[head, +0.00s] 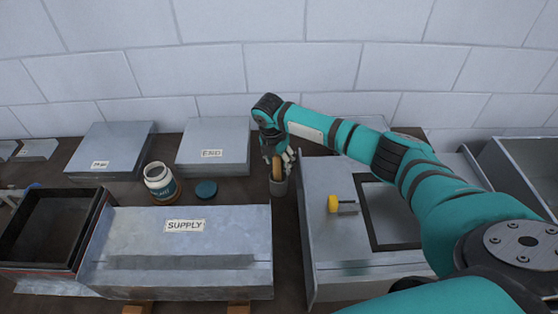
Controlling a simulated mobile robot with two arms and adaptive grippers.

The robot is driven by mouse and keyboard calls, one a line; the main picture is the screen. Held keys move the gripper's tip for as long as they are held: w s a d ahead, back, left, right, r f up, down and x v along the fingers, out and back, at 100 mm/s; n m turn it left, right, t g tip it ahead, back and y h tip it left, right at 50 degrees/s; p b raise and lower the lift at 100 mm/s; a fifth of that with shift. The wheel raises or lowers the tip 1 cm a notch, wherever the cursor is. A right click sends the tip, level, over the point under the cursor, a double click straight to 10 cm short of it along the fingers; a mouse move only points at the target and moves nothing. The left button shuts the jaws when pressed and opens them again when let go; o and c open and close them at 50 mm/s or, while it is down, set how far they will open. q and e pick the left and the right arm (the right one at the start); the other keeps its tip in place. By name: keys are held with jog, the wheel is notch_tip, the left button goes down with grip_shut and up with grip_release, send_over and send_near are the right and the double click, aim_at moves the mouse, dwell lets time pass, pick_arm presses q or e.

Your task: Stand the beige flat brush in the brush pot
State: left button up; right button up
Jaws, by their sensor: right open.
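The brush pot (278,187) is a small grey cup on the dark bench, in the gap between the SUPPLY duct and the duct at the right. The beige flat brush (277,170) stands upright in the pot, its lower end hidden inside. My right gripper (283,159) is directly above the pot, its fingers open around or beside the brush's upper part; contact cannot be told. My left gripper is not in view.
The SUPPLY duct (185,260) fills the front left. A labelled jar (159,182) and a dark teal lid (206,189) stand behind it. The END box (213,146) is at the back. A yellow-knobbed part (334,204) sits on the right duct (325,255).

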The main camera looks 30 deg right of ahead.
notch_tip(320, 180, up, 12)
jog(key=a, duration=0.2)
jog(key=shift+s, duration=0.35)
jog(key=shift+f, duration=0.15)
dwell(0.4)
